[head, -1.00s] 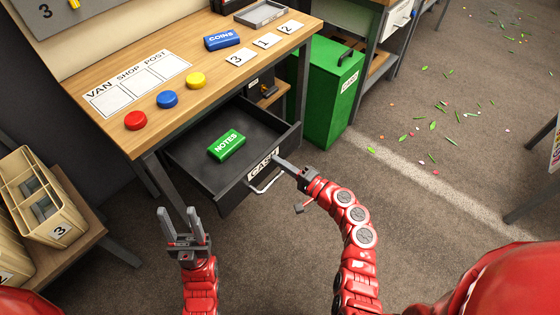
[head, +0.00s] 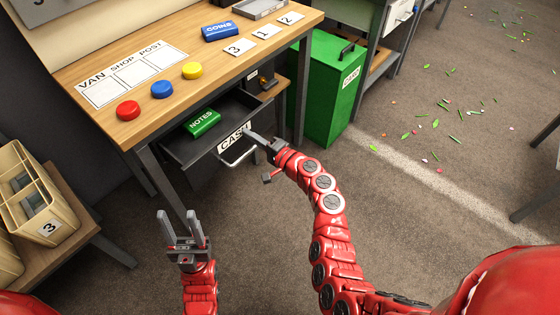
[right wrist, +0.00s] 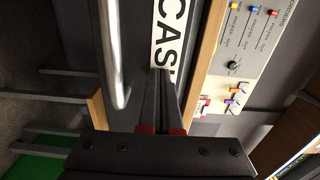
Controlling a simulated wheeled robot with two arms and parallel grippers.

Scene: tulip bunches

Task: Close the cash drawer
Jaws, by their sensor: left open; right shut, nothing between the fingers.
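The black cash drawer (head: 182,147) is partly open under the wooden table, with a white CASH label (head: 234,137) and a metal handle (head: 240,156) on its front. A green NOTES bundle (head: 204,123) lies inside it. My right gripper (head: 250,134) is shut and empty, its fingertips at the drawer front by the right end of the label. In the right wrist view the closed fingers (right wrist: 162,75) reach the CASH label (right wrist: 168,40), beside the handle (right wrist: 115,55). My left gripper (head: 180,222) is open and empty, in front of the table and apart from the drawer.
The wooden table (head: 150,110) carries red, blue and yellow buttons, a blue COINS bundle (head: 220,31) and number cards. A green bin (head: 322,100) stands right of the drawer. A beige crate (head: 45,205) is at the left. The floor in front is clear.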

